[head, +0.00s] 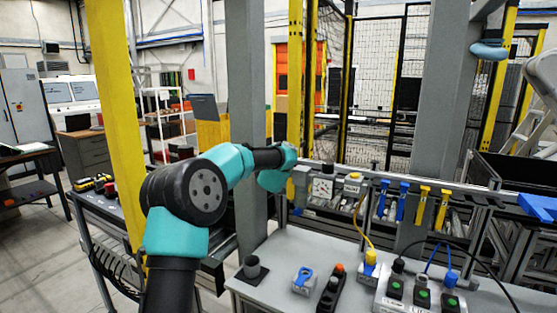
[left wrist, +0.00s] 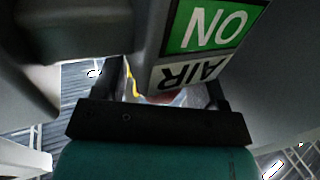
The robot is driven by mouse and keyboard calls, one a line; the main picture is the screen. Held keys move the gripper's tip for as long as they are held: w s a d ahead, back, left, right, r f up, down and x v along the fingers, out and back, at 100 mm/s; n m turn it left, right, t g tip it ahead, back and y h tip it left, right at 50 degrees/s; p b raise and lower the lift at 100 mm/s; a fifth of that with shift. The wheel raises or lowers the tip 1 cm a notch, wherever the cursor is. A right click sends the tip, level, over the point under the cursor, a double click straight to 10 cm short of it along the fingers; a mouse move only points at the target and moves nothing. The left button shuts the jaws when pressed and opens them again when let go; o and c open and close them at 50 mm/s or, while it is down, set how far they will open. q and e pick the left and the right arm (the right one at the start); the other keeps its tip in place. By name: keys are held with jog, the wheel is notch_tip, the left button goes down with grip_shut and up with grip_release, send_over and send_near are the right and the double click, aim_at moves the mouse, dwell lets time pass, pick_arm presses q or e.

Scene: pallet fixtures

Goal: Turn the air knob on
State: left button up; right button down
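In the left wrist view, a label block (left wrist: 200,50) fills the upper middle, with a green "ON" field and a white "AIR" field below it, seen upside down. My left gripper (left wrist: 165,88) faces it, with its two dark fingers wide apart near the block's lower end. I cannot make out the air knob clearly, nor whether a finger touches anything. My right gripper is not in view.
A grey bench (head: 275,292) stands below the rail. Blue and yellow clips (head: 424,205) hang from the rail. A grey post rises behind my arm.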

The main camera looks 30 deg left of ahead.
pick_arm(q)
jog(key=shift+o, duration=0.2)
jog(key=v, duration=1.7)
jog(key=shift+s, duration=0.2)
jog(key=shift+d, duration=0.1)
